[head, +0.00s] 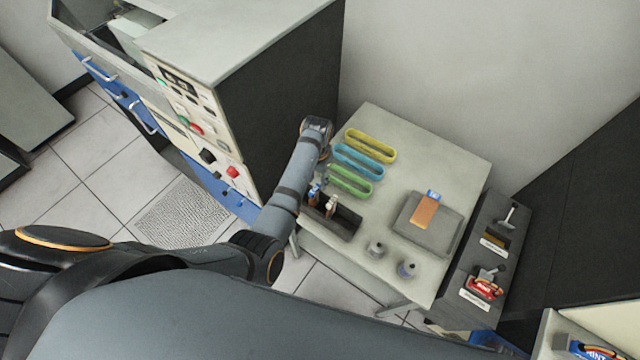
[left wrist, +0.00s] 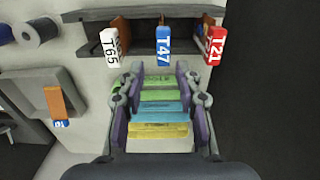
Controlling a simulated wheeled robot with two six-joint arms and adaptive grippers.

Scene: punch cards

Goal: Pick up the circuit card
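The cards stand in a dark rack (head: 345,228) at the table's near left edge. In the left wrist view the rack holds a white-tagged T65 card (left wrist: 110,46), a blue-tagged T47 card (left wrist: 163,46) and a red-tagged T21 card (left wrist: 214,46). Another orange card (head: 425,212) with a blue tag lies on a grey block further right; it also shows in the left wrist view (left wrist: 55,101). I cannot tell which one is the circuit card. My left gripper (head: 322,172) is open and empty, near the rack; its fingers (left wrist: 160,78) are apart, short of the T47 card.
Yellow (head: 371,146), blue (head: 358,161) and green (head: 350,181) oblong trays lie beside the left gripper. A tall cabinet (head: 285,100) stands close on the left.

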